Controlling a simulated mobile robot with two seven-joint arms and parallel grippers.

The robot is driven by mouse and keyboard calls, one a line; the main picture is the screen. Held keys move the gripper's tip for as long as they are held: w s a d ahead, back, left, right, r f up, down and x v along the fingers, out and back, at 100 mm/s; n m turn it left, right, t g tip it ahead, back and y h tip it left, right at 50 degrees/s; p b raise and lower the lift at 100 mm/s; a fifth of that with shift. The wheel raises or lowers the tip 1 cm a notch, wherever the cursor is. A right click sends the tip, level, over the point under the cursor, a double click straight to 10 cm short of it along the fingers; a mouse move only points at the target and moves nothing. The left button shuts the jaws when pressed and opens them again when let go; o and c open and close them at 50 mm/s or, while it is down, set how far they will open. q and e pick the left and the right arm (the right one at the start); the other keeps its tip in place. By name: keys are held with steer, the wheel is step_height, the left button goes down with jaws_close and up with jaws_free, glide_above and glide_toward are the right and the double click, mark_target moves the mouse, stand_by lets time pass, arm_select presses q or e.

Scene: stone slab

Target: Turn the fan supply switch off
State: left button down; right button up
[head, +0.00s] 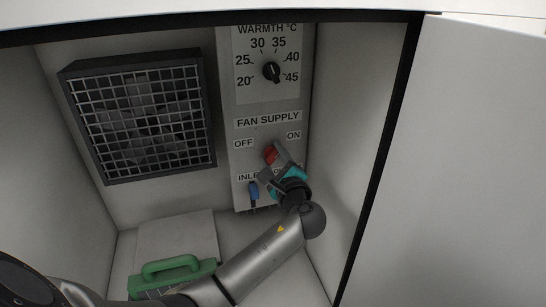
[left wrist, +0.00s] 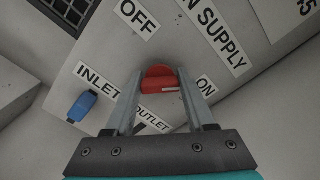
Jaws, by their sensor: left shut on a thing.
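The fan supply switch is a red knob (head: 271,154) on the grey panel, below the FAN SUPPLY label (head: 268,120) and between the OFF label (head: 243,143) and the ON label (head: 294,135). My left gripper (head: 273,161) reaches it from below right and is shut on it. In the left wrist view the red knob (left wrist: 158,73) sits between the two fingertips of the left gripper (left wrist: 159,80). A pale mark on the knob lies on the side of the ON label (left wrist: 205,87). The fingers hide part of the knob. My right gripper is not in view.
A blue inlet switch (head: 254,193) is just below left of the gripper. A warmth dial (head: 271,72) is higher on the panel. A caged fan (head: 141,117) is at left, a green-handled item (head: 172,267) on the floor. The cabinet's right wall (head: 352,120) is close to my wrist.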

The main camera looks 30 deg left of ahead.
arm_select(q)
steer(key=n+b, duration=0.2)
steer(key=n, duration=0.1)
steer(key=shift+f, duration=0.2)
steer(key=n+b, duration=0.4)
steer(key=n, duration=0.1)
steer(key=shift+f, duration=0.1)
steer(key=n+b, duration=0.4)
steer(key=n, duration=0.1)
steer(key=shift+n+b, duration=1.3)
steer(key=shift+n, duration=0.2)
steer(key=shift+c, duration=1.2)
jaws_free()
